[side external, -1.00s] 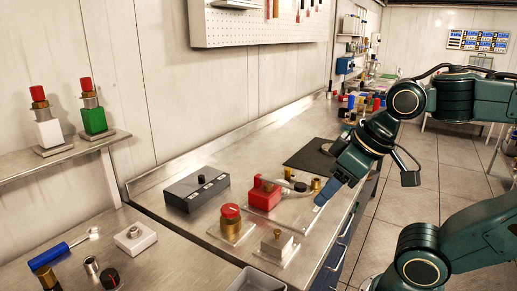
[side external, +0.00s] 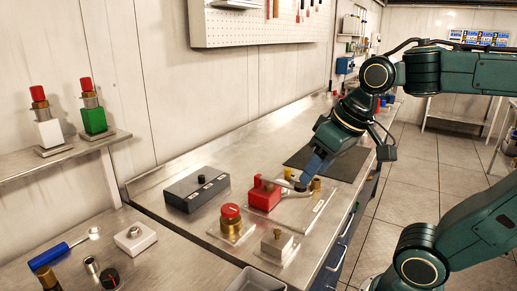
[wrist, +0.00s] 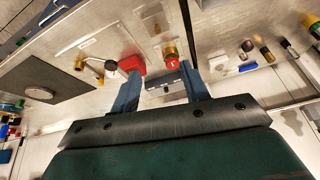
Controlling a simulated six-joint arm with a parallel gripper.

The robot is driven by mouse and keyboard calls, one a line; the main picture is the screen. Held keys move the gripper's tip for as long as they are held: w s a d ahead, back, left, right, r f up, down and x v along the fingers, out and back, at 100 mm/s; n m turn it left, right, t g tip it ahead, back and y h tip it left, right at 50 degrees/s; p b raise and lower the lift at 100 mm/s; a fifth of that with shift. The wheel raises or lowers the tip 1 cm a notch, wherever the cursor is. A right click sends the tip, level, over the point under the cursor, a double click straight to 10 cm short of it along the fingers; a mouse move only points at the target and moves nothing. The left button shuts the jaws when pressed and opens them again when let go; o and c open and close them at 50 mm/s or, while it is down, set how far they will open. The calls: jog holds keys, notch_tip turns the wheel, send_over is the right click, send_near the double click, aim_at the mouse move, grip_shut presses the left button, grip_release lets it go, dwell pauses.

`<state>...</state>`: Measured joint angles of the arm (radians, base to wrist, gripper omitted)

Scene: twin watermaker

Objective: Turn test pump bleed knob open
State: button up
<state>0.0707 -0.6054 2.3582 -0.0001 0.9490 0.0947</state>
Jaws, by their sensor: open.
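A red pump block (side external: 264,193) sits on a flat plate on the bench, with a pale bar or hose running right from it. A small black knob (side external: 300,187) is at its right, beside a brass fitting (side external: 316,184). In the wrist view the red block (wrist: 131,63) and black knob (wrist: 111,65) lie by the left finger. I cannot tell for sure which part is the bleed knob. My gripper (side external: 305,179) is open and empty, its blue fingers just above the black knob; contact cannot be told. Both fingers (wrist: 160,68) show apart in the wrist view.
A brass valve with a red cap (side external: 231,222) stands in front of the pump, near a small block with a brass stud (side external: 277,243). A grey box (side external: 196,190) lies left, a black mat (side external: 330,162) behind. Bare bench lies along the back wall.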

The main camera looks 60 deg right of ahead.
jog(key=w+d+r+m+g, duration=0.2)
jog(key=w+d+r+m, duration=0.15)
jog(key=w+d, duration=0.35)
jog(key=m+g, duration=0.3)
jog(key=m, duration=1)
send_over(288, 168)
notch_tip(288, 168, down, 10)
jog(key=shift+s+a, duration=0.1)
jog(key=shift+a, duration=0.05)
notch_tip(288, 168, down, 14)
jog(key=shift+r, duration=0.2)
jog(key=c, duration=1)
